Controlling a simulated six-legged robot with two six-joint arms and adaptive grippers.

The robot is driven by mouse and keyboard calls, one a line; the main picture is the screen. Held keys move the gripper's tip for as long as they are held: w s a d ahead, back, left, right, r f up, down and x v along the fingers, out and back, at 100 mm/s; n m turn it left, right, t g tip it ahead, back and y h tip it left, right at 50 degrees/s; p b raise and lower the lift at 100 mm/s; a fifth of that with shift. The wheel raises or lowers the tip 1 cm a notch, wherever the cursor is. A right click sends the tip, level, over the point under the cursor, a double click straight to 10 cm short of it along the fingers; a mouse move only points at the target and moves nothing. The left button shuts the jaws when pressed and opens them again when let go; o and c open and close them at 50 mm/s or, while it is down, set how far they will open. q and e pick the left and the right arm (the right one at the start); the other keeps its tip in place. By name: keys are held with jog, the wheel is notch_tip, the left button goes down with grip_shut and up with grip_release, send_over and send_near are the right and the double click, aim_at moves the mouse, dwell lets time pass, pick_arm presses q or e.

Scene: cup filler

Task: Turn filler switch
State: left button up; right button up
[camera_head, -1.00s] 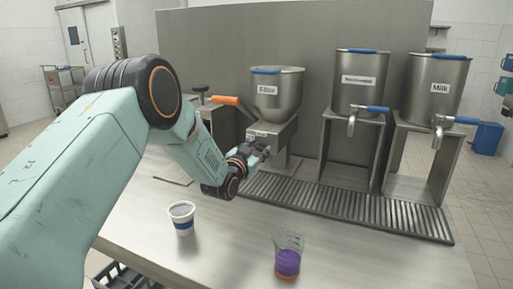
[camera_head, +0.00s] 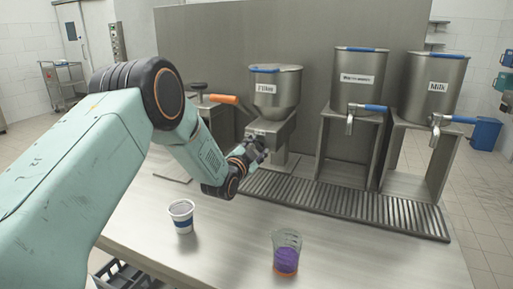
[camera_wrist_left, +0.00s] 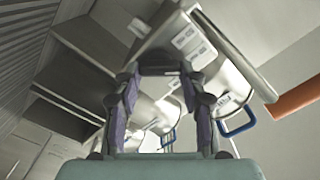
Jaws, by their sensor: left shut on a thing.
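The filler (camera_head: 276,98) is a steel hopper labelled "Filler" above a slanted steel block (camera_head: 272,128), behind the drip grate. An orange handle (camera_head: 222,99) sticks out to its left. My left gripper (camera_head: 258,143) is at the front of this block. In the left wrist view the two fingers (camera_wrist_left: 162,85) stand in front of the filler's labelled block (camera_wrist_left: 180,38). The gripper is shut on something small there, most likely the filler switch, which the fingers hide. My right gripper is in neither view.
Two steel dispensers with blue-handled taps stand at the right, one labelled Milk (camera_head: 437,85). A ribbed grate (camera_head: 345,207) runs before them.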

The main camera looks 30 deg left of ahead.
pick_arm(q)
jog(key=shift+a, duration=0.1)
jog(key=o, duration=1.1)
jog(key=shift+w+f, duration=0.2)
jog(key=shift+o, duration=0.2)
jog(key=shift+r, duration=0.1)
jog(key=shift+s+r, duration=0.1)
jog(key=shift+s, duration=0.1)
jog(key=shift+s, duration=0.55)
jog(key=s, duration=1.1)
jog(key=shift+d, duration=0.4)
jog(key=shift+w, duration=0.15)
